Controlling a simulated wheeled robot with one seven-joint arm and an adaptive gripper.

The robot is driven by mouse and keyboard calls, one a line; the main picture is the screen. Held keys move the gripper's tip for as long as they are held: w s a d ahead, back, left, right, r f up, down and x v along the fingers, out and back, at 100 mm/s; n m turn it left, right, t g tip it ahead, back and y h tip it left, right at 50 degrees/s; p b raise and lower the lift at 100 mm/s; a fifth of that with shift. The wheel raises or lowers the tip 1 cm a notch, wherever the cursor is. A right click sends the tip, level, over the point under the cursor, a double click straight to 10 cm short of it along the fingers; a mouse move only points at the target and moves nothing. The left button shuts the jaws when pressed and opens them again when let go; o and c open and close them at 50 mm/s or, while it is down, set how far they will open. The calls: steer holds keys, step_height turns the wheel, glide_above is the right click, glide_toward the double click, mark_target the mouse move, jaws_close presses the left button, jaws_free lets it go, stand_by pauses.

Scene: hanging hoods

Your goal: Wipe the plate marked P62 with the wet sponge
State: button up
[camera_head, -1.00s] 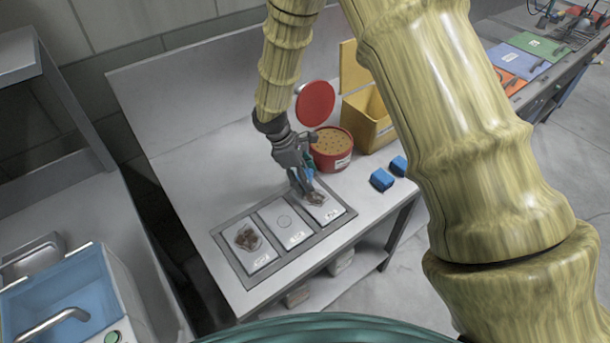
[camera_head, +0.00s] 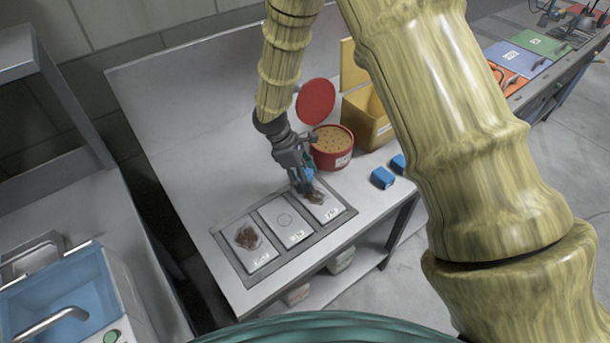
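Three pale plates lie in a row in a grey frame (camera_head: 233,265) on the bench. The left plate (camera_head: 262,258) has a brown smear, the middle plate (camera_head: 298,237) bears only a thin circle, and the right plate (camera_head: 333,211) has a brown smear. Their labels are too small to read surely. My gripper (camera_head: 304,187) is over the back left part of the right plate, with blue showing between its fingers, seemingly a sponge (camera_head: 307,173). The fingers appear closed around it. Whether the blue piece touches the plate is unclear.
A red round tub (camera_head: 333,158) with its lid (camera_head: 315,99) raised stands behind the plates, near a yellow open box (camera_head: 366,122). Two blue blocks (camera_head: 382,178) lie at the right bench edge. A blue sink basin (camera_head: 58,295) is at lower left.

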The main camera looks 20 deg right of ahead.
mark_target(332, 209)
steer(key=shift+f, duration=0.55)
steer(key=shift+s, duration=0.1)
steer(key=shift+s+d, duration=0.25)
steer(key=shift+s, duration=0.4)
steer(key=shift+s+d, duration=0.2)
steer(key=shift+s, duration=0.45)
steer(key=shift+s+d+f+p, duration=0.1)
steer(key=shift+s+d+p, duration=0.2)
steer(key=shift+s, duration=0.7)
steer(key=shift+s+d+f+p, duration=0.15)
steer(key=shift+s+d, duration=0.2)
steer(key=shift+s, duration=0.65)
steer(key=shift+s+d+r+p, duration=0.15)
steer(key=shift+s+d, duration=0.15)
steer(key=shift+s, duration=0.5)
steer(key=shift+s+d+p, duration=0.15)
steer(key=shift+s+d, duration=0.15)
steer(key=shift+s, duration=0.45)
steer(key=shift+r+p, duration=0.1)
steer(key=shift+p, duration=0.2)
steer(key=shift+w, duration=0.1)
